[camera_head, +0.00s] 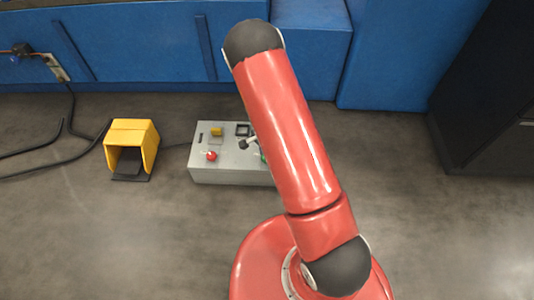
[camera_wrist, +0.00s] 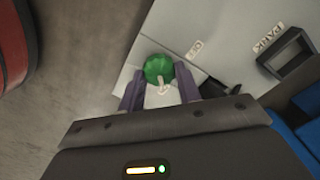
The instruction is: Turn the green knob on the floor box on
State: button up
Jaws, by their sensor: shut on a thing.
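The floor box (camera_head: 233,174) is a grey metal box on the floor, partly behind my red arm in the head view. Its top panel (camera_wrist: 184,25) fills the upper middle of the wrist view. The green knob (camera_wrist: 158,67) stands on this panel between the two fingers of my gripper (camera_wrist: 160,86). The fingers are shut on the knob, one on each side. A white pointer mark shows on the knob. An "OFF" label is on the panel to the right of it. In the head view my arm hides nearly all of the knob and my gripper.
The box also carries a red knob (camera_head: 211,155), a yellow part (camera_head: 216,132) and a black square frame (camera_wrist: 288,54). A yellow foot pedal housing (camera_head: 131,147) stands to its left, with black cables on the floor. Blue machinery (camera_head: 130,45) runs behind. A dark cabinet (camera_head: 488,110) stands right.

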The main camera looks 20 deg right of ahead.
jog(key=o, duration=1)
jog(key=shift+c, duration=0.2)
jog(key=shift+r+p, duration=0.85)
jog(key=shift+r, duration=3.05)
